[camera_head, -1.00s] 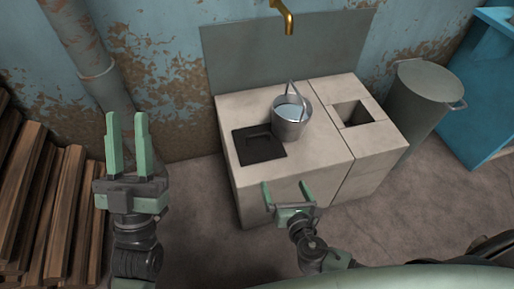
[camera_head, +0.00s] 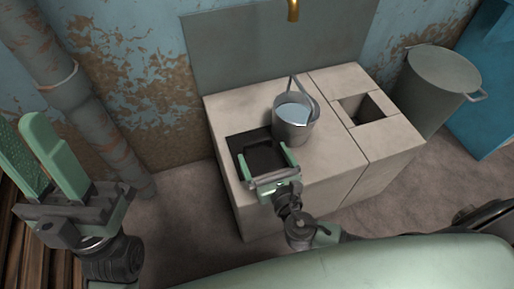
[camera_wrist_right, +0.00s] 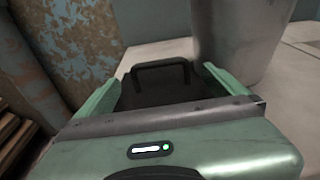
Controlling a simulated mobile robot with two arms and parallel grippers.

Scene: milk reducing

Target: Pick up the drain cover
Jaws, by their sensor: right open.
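The drain cover (camera_head: 240,143) is a dark square plate lying in the left part of the pale stone counter. In the right wrist view the drain cover (camera_wrist_right: 155,92) shows a raised dark handle (camera_wrist_right: 160,66) across its far part. My right gripper (camera_head: 266,160) is open over the cover, its fingers apart and nothing between them that I can see held. In the wrist view the right gripper (camera_wrist_right: 158,92) has one finger on each side of the handle, which stands a little beyond the tips. My left gripper (camera_head: 32,140) is open and empty at the left, away from the counter.
A metal bucket (camera_head: 291,129) of water stands on the counter (camera_head: 335,153) just right of the cover. A square opening (camera_head: 363,108) lies farther right. A brass tap (camera_head: 293,10) hangs above. A large grey bin (camera_head: 432,85) stands at the right.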

